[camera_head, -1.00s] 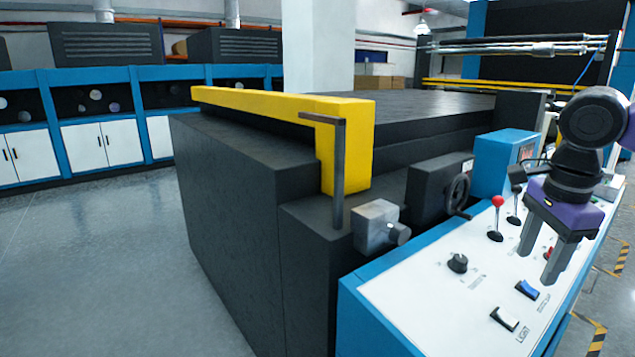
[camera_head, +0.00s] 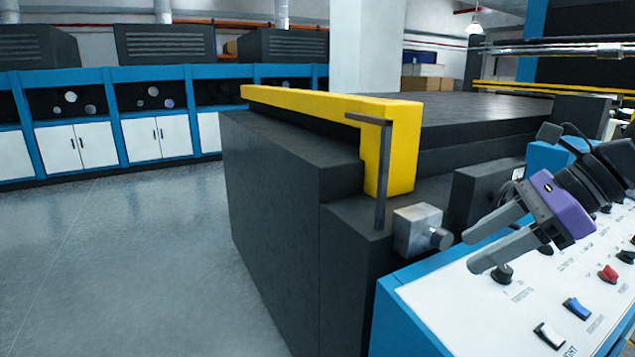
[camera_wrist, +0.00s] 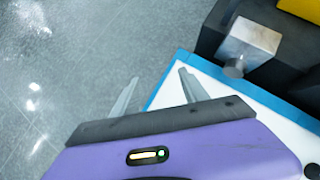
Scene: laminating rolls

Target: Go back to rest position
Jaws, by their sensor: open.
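My gripper (camera_head: 468,254) is open and empty, with two grey fingers and a purple body. In the head view it hangs above the control panel (camera_head: 470,305), its fingers pointing left. In the wrist view its fingertips (camera_wrist: 158,78) reach over the panel's blue edge, with the grey floor beyond.
A dark machine (camera_head: 280,230) with a yellow bar (camera_head: 340,105) and grey handle (camera_head: 381,170) stands left of the panel. A metal block (camera_head: 415,230) with a knob is close to my fingers. A blue switch (camera_head: 577,309) and red switch (camera_head: 608,274) show. Floor at left is clear.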

